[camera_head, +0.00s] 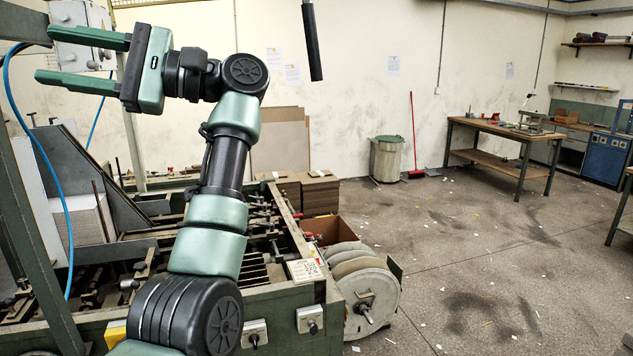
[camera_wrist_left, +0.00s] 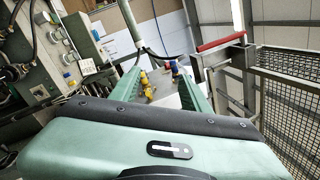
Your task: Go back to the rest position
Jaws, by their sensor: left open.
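My left arm rises from the bottom of the head view and bends left at the top. My left gripper (camera_head: 62,60) is open and empty, its two green fingers pointing left above the feeder machine. The left wrist view shows the gripper (camera_wrist_left: 160,88) with its fingers apart and nothing held between them. My right gripper is not in view.
The greyboard feeder (camera_head: 280,310) stands below and beside my left arm, with a stack of boards (camera_head: 88,220) at its left. A grey post (camera_head: 35,220) and blue hose (camera_head: 62,190) are close by. Open floor (camera_head: 480,260) lies to the right, before a workbench (camera_head: 500,130).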

